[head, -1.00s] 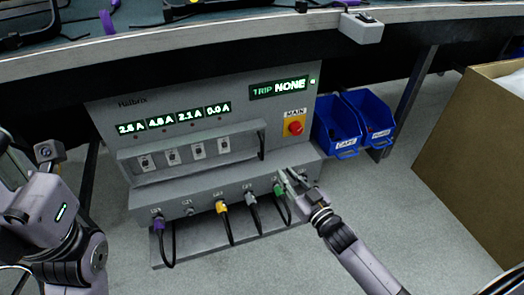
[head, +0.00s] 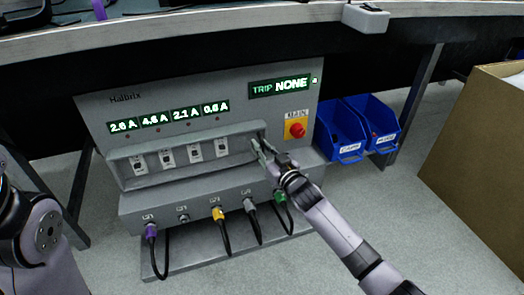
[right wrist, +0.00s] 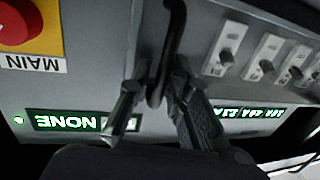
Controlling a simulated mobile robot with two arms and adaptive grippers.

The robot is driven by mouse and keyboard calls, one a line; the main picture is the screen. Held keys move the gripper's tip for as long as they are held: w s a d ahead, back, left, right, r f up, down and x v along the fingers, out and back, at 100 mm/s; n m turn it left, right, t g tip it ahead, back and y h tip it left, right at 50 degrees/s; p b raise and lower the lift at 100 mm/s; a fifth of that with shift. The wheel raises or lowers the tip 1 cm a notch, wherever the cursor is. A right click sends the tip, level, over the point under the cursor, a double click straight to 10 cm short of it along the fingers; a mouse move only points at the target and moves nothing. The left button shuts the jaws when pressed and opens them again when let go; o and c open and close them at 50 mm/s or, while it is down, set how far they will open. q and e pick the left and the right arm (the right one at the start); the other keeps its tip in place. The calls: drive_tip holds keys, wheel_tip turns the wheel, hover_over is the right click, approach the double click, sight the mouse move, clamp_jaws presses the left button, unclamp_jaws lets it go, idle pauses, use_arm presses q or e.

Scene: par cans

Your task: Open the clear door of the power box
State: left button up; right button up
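The grey power box (head: 110,85) stands on the floor under the bench. Its clear door (head: 190,142) lies over a row of breaker switches and looks closed; the pane itself is hard to make out. A dark curved door handle (right wrist: 170,45) shows in the right wrist view, at the door's right end. My right gripper (head: 259,146) is at that end. In the right wrist view its fingers (right wrist: 157,80) stand on either side of the handle, with gaps showing, so it is open around it. Of my left arm only links show at the left edge.
A red main knob (head: 297,129) sits right of the door. Plugged cables, among them a yellow plug (head: 218,213), line the lower ledge. Blue bins (head: 343,130) and a cardboard box (head: 470,150) stand to the right. The bench edge (head: 250,24) runs above.

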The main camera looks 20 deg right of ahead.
drive_tip(key=shift+c, duration=0.5)
clamp_jaws()
